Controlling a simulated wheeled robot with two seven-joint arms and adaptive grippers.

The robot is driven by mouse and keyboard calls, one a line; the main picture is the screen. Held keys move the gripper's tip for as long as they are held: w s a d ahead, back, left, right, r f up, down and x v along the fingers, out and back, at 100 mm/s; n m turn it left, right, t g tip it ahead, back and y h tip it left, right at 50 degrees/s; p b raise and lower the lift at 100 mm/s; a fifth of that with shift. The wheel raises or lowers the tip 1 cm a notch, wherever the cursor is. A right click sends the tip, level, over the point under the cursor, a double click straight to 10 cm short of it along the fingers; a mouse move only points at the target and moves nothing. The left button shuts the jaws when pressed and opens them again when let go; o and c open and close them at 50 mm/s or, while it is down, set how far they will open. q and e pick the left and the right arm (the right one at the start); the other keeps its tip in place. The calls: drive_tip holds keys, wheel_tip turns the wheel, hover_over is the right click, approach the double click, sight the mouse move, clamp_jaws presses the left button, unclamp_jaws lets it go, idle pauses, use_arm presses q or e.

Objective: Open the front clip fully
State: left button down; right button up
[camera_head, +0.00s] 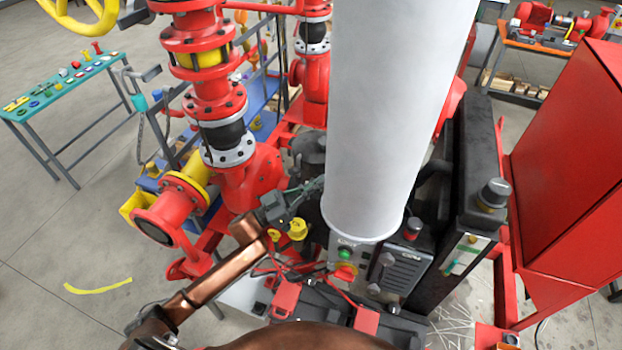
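I cannot make out the front clip; it is too small or hidden. A large white cylinder (385,110) fills the upper middle, its lower rim just above a control panel (345,254) with a green button and a red-and-yellow knob. My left gripper (314,188), dark grey on a copper-coloured arm from the lower left, is beside the cylinder's lower left side. Its fingers point right toward the dark machinery there. They are small and overlap that background, so I cannot tell whether they are open, shut or touching anything. My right gripper is not in view.
Red flanged pipes (215,100) stand left of the cylinder. A black radiator-like unit (460,180) and a red cabinet (575,170) stand to the right. Red-and-black batteries (320,308) with cables lie low in front. A green table (70,85) stands far left; the floor between is mostly clear.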

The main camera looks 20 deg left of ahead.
use_arm(q)
drive_tip(key=shift+w+d+f, duration=0.1)
drive_tip(key=shift+f, duration=0.05)
idle(0.3)
drive_tip(key=shift+d+f+m+b, duration=0.1)
drive_tip(key=shift+f+m+b, duration=0.1)
drive_tip(key=shift+m+b, duration=0.35)
drive_tip(key=shift+s+f+m+g+h+b, duration=0.2)
drive_tip(key=shift+m+g+h+b, duration=0.15)
drive_tip(key=shift+m+g, duration=0.25)
drive_tip(key=f+m+g+b, duration=0.1)
drive_tip(key=m+b, duration=0.1)
drive_tip(key=m, duration=0.1)
drive_tip(key=f+m+g+h+b, duration=0.1)
drive_tip(key=m+g+b, duration=0.1)
drive_tip(key=m, duration=0.2)
drive_tip(key=f+m+g+b, duration=0.1)
drive_tip(key=m+b, duration=0.2)
drive_tip(key=shift+s+d+m+g, duration=0.25)
drive_tip(key=shift+s+d+g, duration=0.1)
drive_tip(key=shift+s+g, duration=0.05)
drive_tip(key=shift+h, duration=0.25)
